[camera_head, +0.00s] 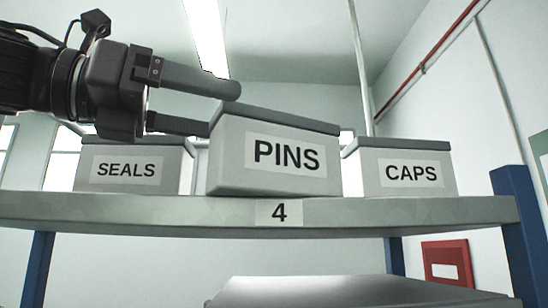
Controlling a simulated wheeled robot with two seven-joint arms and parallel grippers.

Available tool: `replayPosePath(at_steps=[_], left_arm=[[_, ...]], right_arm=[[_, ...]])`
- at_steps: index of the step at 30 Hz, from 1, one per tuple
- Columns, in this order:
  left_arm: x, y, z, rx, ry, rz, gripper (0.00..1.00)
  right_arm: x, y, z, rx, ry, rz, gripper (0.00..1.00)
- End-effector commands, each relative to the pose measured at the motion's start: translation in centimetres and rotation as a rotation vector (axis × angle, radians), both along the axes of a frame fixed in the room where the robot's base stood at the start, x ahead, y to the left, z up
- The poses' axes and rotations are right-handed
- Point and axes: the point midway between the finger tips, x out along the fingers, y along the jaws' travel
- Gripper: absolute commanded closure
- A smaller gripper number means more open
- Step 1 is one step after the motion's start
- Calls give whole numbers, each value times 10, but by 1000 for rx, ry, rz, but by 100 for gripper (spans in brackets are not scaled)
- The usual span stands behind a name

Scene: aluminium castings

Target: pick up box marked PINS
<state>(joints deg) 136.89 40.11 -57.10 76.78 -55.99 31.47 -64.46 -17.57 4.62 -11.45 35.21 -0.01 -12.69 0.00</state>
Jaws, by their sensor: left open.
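The box marked PINS (286,182) is grey with a darker lid and a white label. It sits on the shelf near the front edge, between two other boxes, and looks turned a little. My left gripper (223,109) comes in from the left at the box's upper left corner. It is open, with one finger above the lid level and the other reaching the upper left edge, where its tip seems partly hidden by the box. I cannot tell whether it touches the box. My right gripper is not in view.
A box marked SEALS (126,187) stands to the left and a box marked CAPS (408,160) to the right. The grey shelf (400,212) carries a label 4 (279,212). A blue post (520,230) rises at the right end. Another grey surface (330,290) lies below.

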Motion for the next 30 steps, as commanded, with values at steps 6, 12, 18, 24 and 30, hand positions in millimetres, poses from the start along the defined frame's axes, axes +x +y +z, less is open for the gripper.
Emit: replayPosePath(at_steps=[6,12,18,24,30], left_arm=[[17,-25,3,2,2,-1,16],[27,-47,1,1,1,-1,16],[28,-50,-2,-1,0,0,16],[28,-50,-1,-1,1,0,32],[28,-50,-1,0,1,0,58]], right_arm=[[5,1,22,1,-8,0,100],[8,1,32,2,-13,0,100],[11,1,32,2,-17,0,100],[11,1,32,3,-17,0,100],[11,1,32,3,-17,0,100]])
